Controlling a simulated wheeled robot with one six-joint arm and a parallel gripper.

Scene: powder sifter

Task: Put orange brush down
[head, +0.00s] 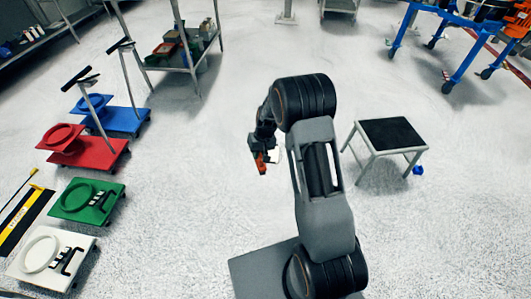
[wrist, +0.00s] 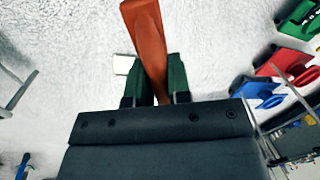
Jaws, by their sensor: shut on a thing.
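My gripper (head: 259,158) hangs out in front of the arm, above the open floor. In the wrist view, the green fingers of my gripper (wrist: 155,80) are shut on the orange brush (wrist: 146,36). The brush sticks out beyond the fingertips and leans slightly to the left. In the head view, the orange brush (head: 261,164) shows as a small orange-red piece below the gripper. The part of the brush between the fingers and behind the gripper is hidden.
A small white flat item (wrist: 123,65) lies on the floor beyond the fingers. A black-topped stool (head: 391,133) stands right, a small blue object (head: 418,170) beside it. Blue (head: 128,121), red (head: 108,156), green (head: 104,209) and white (head: 22,268) platforms line the left. Mid-floor is clear.

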